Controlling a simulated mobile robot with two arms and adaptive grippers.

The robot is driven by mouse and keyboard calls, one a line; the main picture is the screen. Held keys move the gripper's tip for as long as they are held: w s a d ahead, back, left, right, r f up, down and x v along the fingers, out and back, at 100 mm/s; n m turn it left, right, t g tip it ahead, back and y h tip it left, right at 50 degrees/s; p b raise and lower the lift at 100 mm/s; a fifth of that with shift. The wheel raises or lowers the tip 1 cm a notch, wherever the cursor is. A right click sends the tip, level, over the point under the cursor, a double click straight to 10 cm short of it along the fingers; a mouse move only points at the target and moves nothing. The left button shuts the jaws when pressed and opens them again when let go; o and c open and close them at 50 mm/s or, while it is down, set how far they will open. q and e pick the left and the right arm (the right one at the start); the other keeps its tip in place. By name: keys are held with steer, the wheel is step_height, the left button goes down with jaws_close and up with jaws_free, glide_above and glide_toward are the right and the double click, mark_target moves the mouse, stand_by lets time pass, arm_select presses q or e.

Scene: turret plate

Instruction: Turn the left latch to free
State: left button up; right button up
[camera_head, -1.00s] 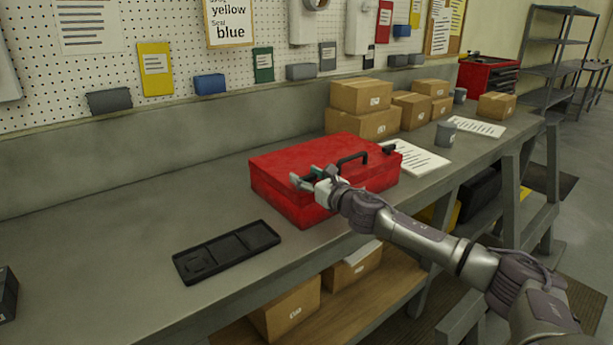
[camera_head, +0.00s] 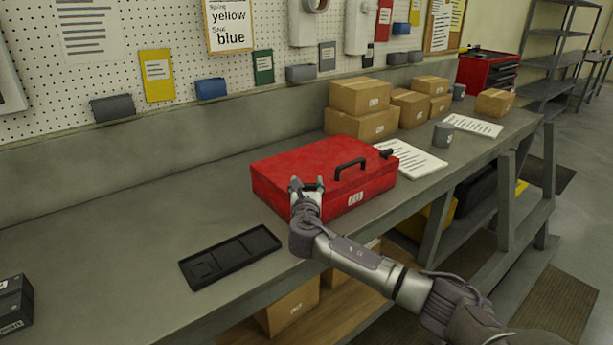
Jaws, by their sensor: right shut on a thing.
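A red box (camera_head: 320,165) with a black handle (camera_head: 350,168) on its lid stands on the grey workbench. A black latch (camera_head: 387,153) shows at the box's right end. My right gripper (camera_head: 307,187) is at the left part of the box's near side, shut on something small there. That spot is where a left latch would sit, but the fingers hide it, so I cannot tell how it is turned. My left gripper is not in view.
A black compartment tray (camera_head: 230,256) lies left of the box. Cardboard boxes (camera_head: 362,122), a paper sheet (camera_head: 412,160) and a grey cup (camera_head: 443,134) stand to the right and behind. The bench's left part is mostly clear.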

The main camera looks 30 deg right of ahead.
steer(key=m+g+h, duration=0.3)
steer(key=shift+w+a+h, duration=0.1)
steer(key=shift+h, duration=0.2)
steer(key=shift+m+g+h, duration=0.7)
steer(key=shift+m+g, duration=0.2)
steer(key=shift+g, duration=0.2)
steer(key=shift+m+g+h+b, duration=0.4)
steer(key=shift+g, duration=0.3)
steer(key=m+g+h+b, duration=0.1)
steer(key=g+b, duration=0.1)
steer(key=m+g+b, duration=0.2)
steer(key=shift+f+h, duration=0.15)
steer(key=shift+h, duration=0.25)
steer(key=shift+r+m+g+b, duration=0.25)
steer(key=shift+m+g+b, duration=0.65)
steer(key=shift+g+b, duration=0.7)
steer(key=o, duration=1.2)
steer(key=shift+c, duration=0.2)
